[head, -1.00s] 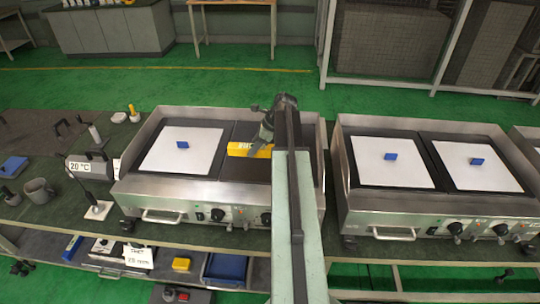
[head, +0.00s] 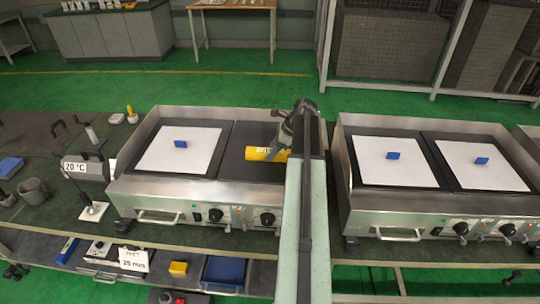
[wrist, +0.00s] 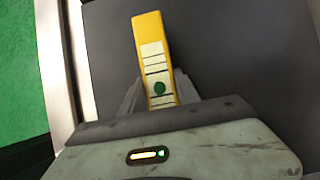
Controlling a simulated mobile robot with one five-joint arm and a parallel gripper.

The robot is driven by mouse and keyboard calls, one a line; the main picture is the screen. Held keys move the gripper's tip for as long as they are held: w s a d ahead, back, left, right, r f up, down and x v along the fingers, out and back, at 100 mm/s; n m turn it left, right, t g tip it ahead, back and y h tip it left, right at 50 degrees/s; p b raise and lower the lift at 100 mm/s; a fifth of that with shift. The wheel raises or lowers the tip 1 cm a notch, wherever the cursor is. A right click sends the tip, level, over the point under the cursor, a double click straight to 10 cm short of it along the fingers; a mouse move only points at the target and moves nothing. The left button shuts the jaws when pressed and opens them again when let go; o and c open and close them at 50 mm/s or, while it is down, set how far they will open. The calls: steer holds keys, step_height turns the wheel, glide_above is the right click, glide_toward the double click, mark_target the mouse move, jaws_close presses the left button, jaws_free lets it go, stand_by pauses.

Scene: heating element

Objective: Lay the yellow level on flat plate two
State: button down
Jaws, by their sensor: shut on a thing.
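The yellow level (head: 262,154) is held over the bare dark right-hand plate (head: 240,171) of the left griddle. In the wrist view the level (wrist: 152,40) shows its end with a white label, black lines and a green dot. My gripper (wrist: 157,92) is shut on it, one finger on each side. In the head view my gripper (head: 284,142) is at the level's right end, partly hidden by my arm. I cannot tell whether the level touches the plate. No plate number is readable.
The left griddle's other plate bears a white sheet (head: 160,158) with a blue block (head: 180,144). A second griddle (head: 435,217) on the right has two similar sheets and blocks. The left griddle's raised metal rim (head: 177,110) surrounds its plates.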

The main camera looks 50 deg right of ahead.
steer(key=shift+f, duration=0.15)
steer(key=c, duration=0.9)
jaws_free()
steer(key=shift+r, duration=0.45)
steer(key=p+v, duration=1)
steer(key=v, duration=0.1)
steer(key=shift+s+d+r, duration=0.15)
steer(key=shift+d, duration=0.05)
